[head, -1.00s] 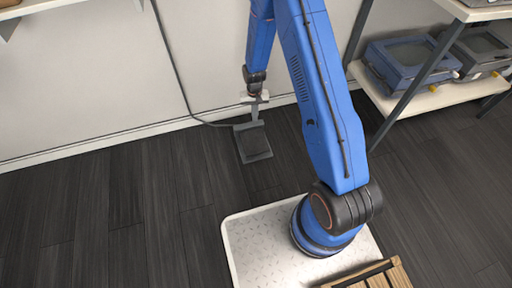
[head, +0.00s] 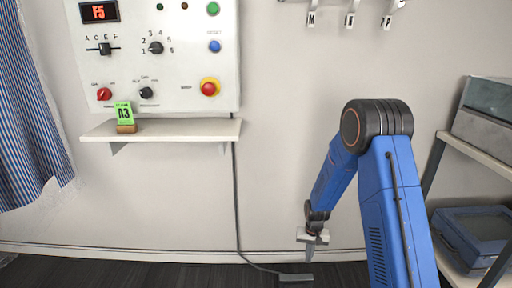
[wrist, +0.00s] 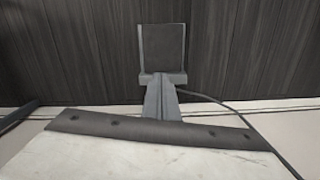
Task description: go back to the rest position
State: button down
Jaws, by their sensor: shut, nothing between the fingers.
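My gripper (head: 309,255) hangs pointing down at the end of my blue arm, in front of the wall's lower part in the head view. Its grey fingers (wrist: 162,90) are together and empty in the wrist view. Beyond them on the dark floor lies a flat foot pedal (wrist: 163,46) with a dark pad and a paler rim. Only a part of the pedal (head: 296,277) shows at the bottom of the head view. The fingers overlap its near end in the wrist view; I cannot tell the gap exactly.
A control panel (head: 160,70) hangs on the wall above a small shelf (head: 185,131) with a green A3 card (head: 125,112). A cable (head: 237,205) runs down to the pedal. A shelving rack (head: 433,165) stands right, a striped curtain (head: 30,120) left. Hooks (head: 350,15) are above.

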jog(key=s+d+r+t, duration=0.1)
jog(key=s+r, duration=0.3)
jog(key=r, duration=0.5)
jog(key=s+d+r+n+t, duration=0.1)
jog(key=s+r, duration=0.3)
jog(key=r, duration=0.5)
jog(key=s+d+r+t, duration=0.1)
jog(key=s+r, duration=0.3)
jog(key=r, duration=0.6)
jog(key=s+d+r, duration=0.1)
jog(key=s+r, duration=0.3)
jog(key=s, duration=0.4)
jog(key=s+r+t, duration=0.1)
jog(key=s+r, duration=0.3)
jog(key=s, duration=0.4)
jog(key=s+d+r+n+t, duration=0.1)
jog(key=s+r, duration=0.3)
jog(key=s, duration=0.5)
jog(key=shift+d, duration=0.35)
dwell(1.3)
